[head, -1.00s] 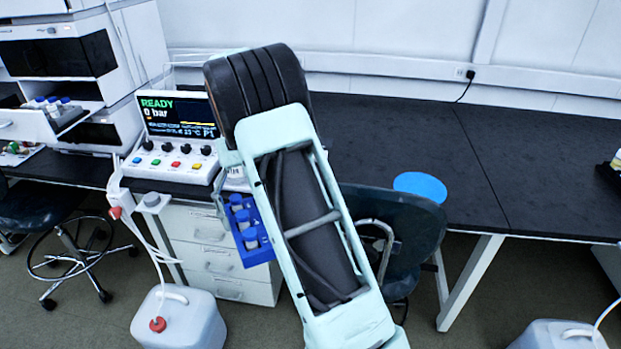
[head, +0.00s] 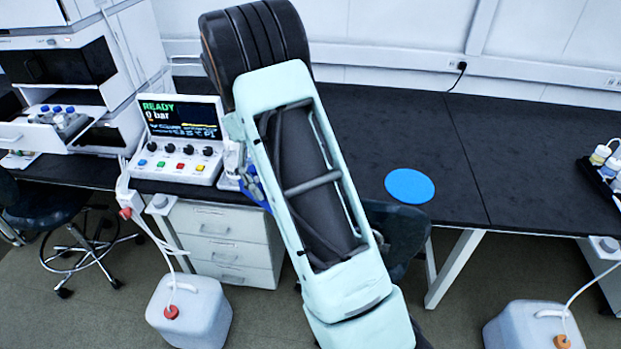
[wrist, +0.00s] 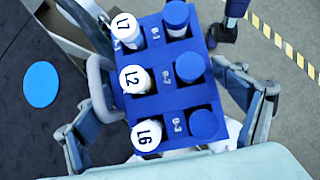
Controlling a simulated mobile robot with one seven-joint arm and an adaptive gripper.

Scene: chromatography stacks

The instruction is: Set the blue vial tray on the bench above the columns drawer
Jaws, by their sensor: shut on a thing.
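The blue vial tray (wrist: 165,105) fills the middle of the wrist view. It holds two rows of vials: white caps marked L7, L2 and L6 on the left, blue caps on the right. My gripper (wrist: 172,118) is shut on the tray, with finger parts at both sides. In the head view, only a sliver of the tray (head: 256,192) shows beside my arm, near the bench's front edge; the rest is hidden. A white drawer unit (head: 228,226) stands under the bench (head: 500,165), below the tray. I cannot read any drawer label.
A control box (head: 180,140) reading READY stands on the bench left of my arm. A blue disc (head: 410,186) lies on the clear bench right of it. A dark chair (head: 408,236) is partly hidden behind my arm. A white jug (head: 190,310) stands on the floor.

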